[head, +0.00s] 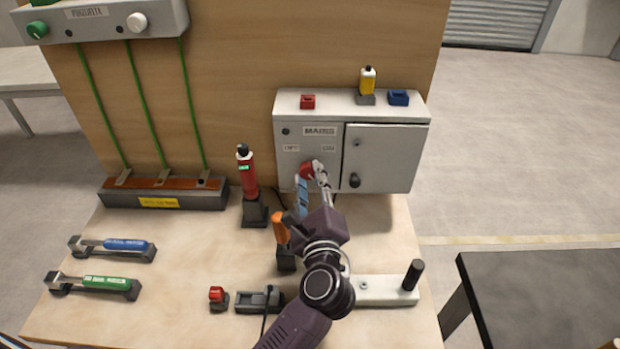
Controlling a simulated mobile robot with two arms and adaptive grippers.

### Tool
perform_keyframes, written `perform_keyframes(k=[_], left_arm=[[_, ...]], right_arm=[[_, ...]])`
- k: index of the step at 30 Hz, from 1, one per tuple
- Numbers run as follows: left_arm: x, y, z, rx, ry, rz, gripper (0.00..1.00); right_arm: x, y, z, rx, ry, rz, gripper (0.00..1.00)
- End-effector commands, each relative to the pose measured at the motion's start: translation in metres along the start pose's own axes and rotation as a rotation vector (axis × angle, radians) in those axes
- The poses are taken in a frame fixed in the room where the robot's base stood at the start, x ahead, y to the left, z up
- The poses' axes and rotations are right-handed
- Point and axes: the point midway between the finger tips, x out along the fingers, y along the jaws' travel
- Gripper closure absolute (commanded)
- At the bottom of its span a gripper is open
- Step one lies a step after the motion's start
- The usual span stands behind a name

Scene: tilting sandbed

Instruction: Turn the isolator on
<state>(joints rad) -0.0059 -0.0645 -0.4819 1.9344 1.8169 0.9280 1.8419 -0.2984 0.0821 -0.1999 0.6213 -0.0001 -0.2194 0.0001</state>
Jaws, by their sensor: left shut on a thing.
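The grey mains box (388,160) stands at the back right of the bench, against the wooden board. Its left front panel has a MAINS label (320,131), with an OFF label (291,148) at left and an ON label (328,148) at right. The red isolator knob (305,171) sits below the labels. My left gripper (314,170) reaches up from the bottom and is shut on the knob, covering part of it. I cannot tell which way the knob points. My right gripper is not in view.
A red-bodied tool (248,175) stands upright left of the box, and an orange-handled tool (280,230) stands beside my arm. The box's right door (388,155) is shut, with a black knob. Two torque-style wrenches, blue (125,245) and green (107,282), lie at left.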

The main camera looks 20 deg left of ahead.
Motion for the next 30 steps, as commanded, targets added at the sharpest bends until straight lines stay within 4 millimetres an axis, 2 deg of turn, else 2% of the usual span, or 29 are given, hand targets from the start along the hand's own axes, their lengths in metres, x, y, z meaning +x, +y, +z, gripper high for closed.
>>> perform_keyframes(k=[7, 14, 30], left_arm=[[-0.0002, 0.0006, -0.0004, 0.02, -0.001, 0.0, 0.95], [0.0, 0.0013, -0.0007, 0.124, -0.012, -0.008, 0.95], [0.0, 0.0022, 0.0, 0.61, -0.057, -0.052, 0.95]], right_arm=[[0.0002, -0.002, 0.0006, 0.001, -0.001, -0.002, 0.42], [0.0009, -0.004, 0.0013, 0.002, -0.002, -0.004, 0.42], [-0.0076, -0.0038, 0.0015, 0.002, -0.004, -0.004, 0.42]])
